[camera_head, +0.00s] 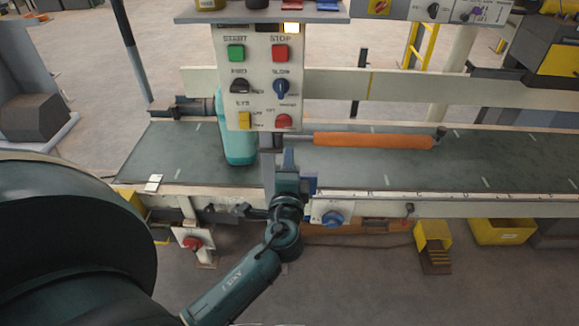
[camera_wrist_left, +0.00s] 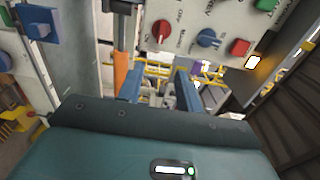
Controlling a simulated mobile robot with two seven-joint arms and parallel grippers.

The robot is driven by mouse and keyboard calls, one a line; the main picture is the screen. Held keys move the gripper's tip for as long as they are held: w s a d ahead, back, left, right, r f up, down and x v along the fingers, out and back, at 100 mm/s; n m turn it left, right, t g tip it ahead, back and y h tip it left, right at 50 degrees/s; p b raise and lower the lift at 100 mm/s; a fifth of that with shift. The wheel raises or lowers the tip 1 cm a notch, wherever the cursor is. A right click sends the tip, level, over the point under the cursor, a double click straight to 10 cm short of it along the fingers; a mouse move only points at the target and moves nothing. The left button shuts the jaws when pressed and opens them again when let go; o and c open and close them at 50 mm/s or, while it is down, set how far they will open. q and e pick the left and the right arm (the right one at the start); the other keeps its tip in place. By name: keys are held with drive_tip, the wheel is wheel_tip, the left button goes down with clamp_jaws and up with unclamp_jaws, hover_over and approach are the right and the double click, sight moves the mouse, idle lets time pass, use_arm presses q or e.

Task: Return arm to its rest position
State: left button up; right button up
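My left arm comes in from the lower left in the head view. Its left gripper (camera_head: 288,165) is just below the control panel (camera_head: 262,95), at the near edge of the conveyor belt (camera_head: 370,172). In the left wrist view the two blue-grey fingers of the left gripper (camera_wrist_left: 159,80) stand apart with nothing between them. A panel with red and blue knobs (camera_wrist_left: 203,38) is beyond the fingers there. I cannot tell from these frames whether the gripper touches anything. My right gripper is in neither view.
The panel post stands close to the gripper. An orange roller (camera_head: 373,140) crosses above the belt. A blue knob box (camera_head: 333,218) is on the front rail, right of the gripper. A red button box (camera_head: 192,243) hangs left. Yellow bins (camera_head: 502,231) stand at right; open floor lies in front.

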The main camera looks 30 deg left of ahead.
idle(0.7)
use_arm(q)
drive_tip(key=s+d+f+n+g+h+p, duration=0.1)
drive_tip(key=s+d+f+n+h, duration=0.3)
drive_tip(key=s, duration=0.5)
drive_tip(key=s+d+f+n+g+h+p, duration=0.1)
drive_tip(key=s+d+f+n+g+h, duration=0.3)
drive_tip(key=s+d+f+h, duration=0.4)
drive_tip(key=shift+s+d+f+n, duration=0.6)
drive_tip(key=shift+s+d+f, duration=0.15)
drive_tip(key=shift+d, duration=0.6)
